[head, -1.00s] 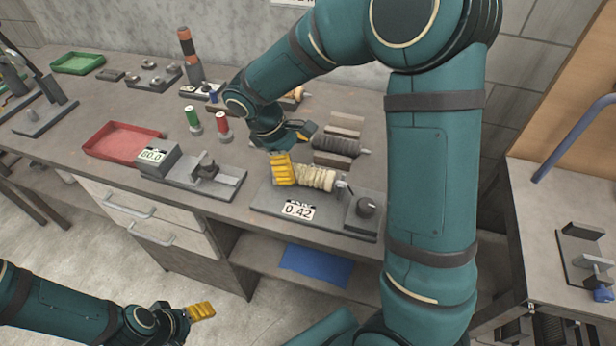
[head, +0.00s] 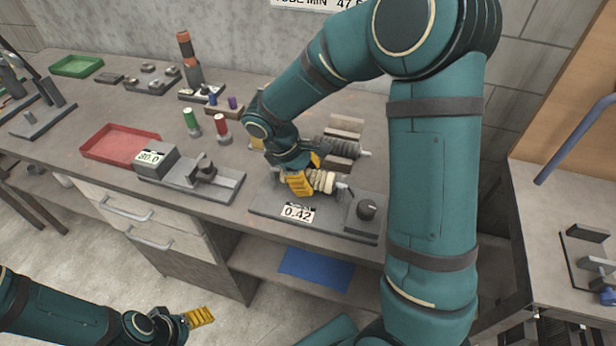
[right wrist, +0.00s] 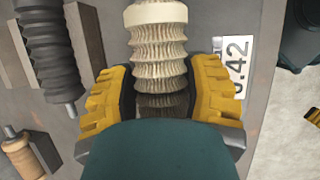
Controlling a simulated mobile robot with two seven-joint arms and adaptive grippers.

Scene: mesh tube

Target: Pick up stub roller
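A cream ribbed roller (head: 325,181) lies across the grey stand labelled 0.42 (head: 275,200); I cannot tell whether it is the stub roller. My right gripper (head: 300,182) is lowered around its left part. In the right wrist view the roller (right wrist: 158,50) runs between the two yellow fingers of my right gripper (right wrist: 160,88). The dark pads lie close along both its sides; whether they press on it is unclear. My left gripper (head: 200,316) is low at the left, away from the bench, and its finger gap does not show.
A dark ribbed roller (head: 345,148) lies behind the stand, with blocks beside it. A tan roller (right wrist: 22,155) shows in the right wrist view. Red and green spools (head: 192,122), a red tray (head: 120,143) and a device labelled 80.0 (head: 156,160) stand to the left.

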